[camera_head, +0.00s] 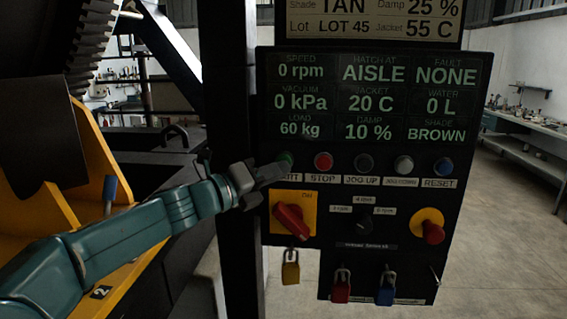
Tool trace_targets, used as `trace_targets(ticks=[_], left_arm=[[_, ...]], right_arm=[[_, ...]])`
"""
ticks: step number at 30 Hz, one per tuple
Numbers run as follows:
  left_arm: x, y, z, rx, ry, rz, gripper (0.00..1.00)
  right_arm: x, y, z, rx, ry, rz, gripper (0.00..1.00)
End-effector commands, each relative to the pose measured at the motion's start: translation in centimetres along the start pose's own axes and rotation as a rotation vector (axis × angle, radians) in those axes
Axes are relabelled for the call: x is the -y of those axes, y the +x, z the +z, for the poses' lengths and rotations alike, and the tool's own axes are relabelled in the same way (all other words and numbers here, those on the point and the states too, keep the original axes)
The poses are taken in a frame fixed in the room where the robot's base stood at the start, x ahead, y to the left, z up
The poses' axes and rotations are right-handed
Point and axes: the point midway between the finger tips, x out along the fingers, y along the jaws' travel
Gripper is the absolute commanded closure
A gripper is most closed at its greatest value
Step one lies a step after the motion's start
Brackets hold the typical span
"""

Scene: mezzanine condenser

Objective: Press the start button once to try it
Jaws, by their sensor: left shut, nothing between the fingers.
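The green start button (286,157) is at the left end of the button row on the black control panel (374,254). Its label is partly covered by my gripper, with only the end of the word showing. My left gripper (284,168) is shut and empty, its tip at the lower edge of the green button. I cannot tell whether the tip touches the button or is just in front of it. The panel display (370,100) reads speed 0 rpm, hatch at aisle, fault none, load 60 kg. My right gripper is not in view.
The stop button (323,161) is red and sits just right of the green one. Jog up (364,163), a grey button (404,165) and blue reset (443,167) follow. Below are a red rotary switch (291,220), a red mushroom button (432,232) and hanging padlocks (341,288).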

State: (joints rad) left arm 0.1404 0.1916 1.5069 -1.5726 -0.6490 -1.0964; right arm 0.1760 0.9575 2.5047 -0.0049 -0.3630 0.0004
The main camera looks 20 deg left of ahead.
Motion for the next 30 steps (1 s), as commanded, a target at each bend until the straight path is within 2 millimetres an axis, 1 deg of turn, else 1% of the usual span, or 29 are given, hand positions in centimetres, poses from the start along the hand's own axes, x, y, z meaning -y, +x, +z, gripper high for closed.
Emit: trace_targets(ticks=[10, 18, 30], left_arm=[[-0.02, 0.05, 0.05, 0.0, 0.0, 0.0, 1.0], [-0.39, 0.6, 0.46, 0.0, 0.0, 0.0, 1.0], [-0.45, 0.64, 0.47, 0.0, 0.0, 0.0, 1.0]], right_arm=[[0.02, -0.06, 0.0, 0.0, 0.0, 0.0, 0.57], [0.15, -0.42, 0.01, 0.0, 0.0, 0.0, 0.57], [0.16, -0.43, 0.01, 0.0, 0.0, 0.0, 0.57]])
